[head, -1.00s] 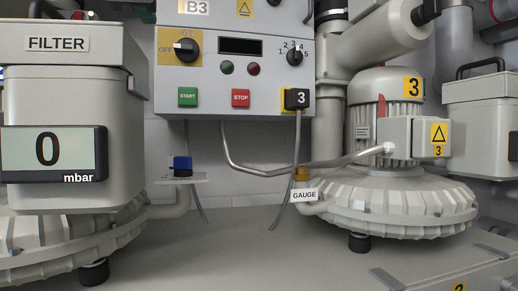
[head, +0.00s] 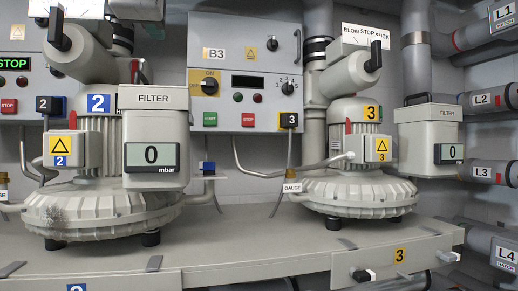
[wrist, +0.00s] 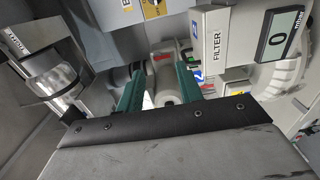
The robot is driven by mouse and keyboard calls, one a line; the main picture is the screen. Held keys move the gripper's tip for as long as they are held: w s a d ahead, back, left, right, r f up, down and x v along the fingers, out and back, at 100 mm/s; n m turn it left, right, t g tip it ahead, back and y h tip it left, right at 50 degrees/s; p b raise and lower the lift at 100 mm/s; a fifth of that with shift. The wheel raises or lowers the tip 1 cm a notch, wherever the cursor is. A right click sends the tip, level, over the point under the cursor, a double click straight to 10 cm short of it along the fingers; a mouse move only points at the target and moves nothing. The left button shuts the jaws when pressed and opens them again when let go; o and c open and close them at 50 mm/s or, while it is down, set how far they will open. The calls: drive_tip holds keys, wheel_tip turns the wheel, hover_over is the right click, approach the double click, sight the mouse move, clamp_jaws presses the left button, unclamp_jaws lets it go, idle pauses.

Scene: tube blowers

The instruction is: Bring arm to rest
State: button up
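My gripper (wrist: 160,88) shows in the wrist view as two green fingers set apart beyond a dark bar. It is open, with nothing held between the fingertips. A pale grey pipe piece (wrist: 166,82) shows behind the gap, and I cannot tell its distance. My arm and gripper are not in the head view. In the head view, blower 3 (head: 350,196) stands right of centre and blower 2 (head: 85,212) stands at the left, both on a long grey bench (head: 235,250).
Control box B3 (head: 248,100) hangs on the wall between the blowers. Filter boxes (head: 154,112) show gauges reading 0. Pipes with hatches, L1 (head: 485,25) among them, line the right side. In the wrist view, a filter box (wrist: 209,38) and gauge (wrist: 281,36) are at upper right.

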wheel_tip(320, 180, down, 13)
drive_tip(key=m+g, duration=0.2)
drive_tip(key=g, duration=0.2)
drive_tip(key=w+d+f+m+g+h, duration=0.3)
drive_tip(key=d+f+m+g+h, duration=0.15)
drive_tip(key=d+f, duration=1)
drive_tip(key=s+d+f+m+g, duration=0.2)
drive_tip(key=s+d+f+m, duration=0.2)
drive_tip(key=d+f, duration=0.4)
drive_tip(key=s+d+f+m+g, duration=0.3)
drive_tip(key=s+d+f+m, duration=0.2)
drive_tip(key=d+f, duration=0.3)
drive_tip(key=s+d+f+m+g, duration=0.3)
drive_tip(key=s+d+f+m, duration=0.1)
drive_tip(key=d+f, duration=0.4)
drive_tip(key=shift+s+d+m, duration=0.35)
drive_tip(key=shift+d+m, duration=0.2)
drive_tip(key=shift+d, duration=0.8)
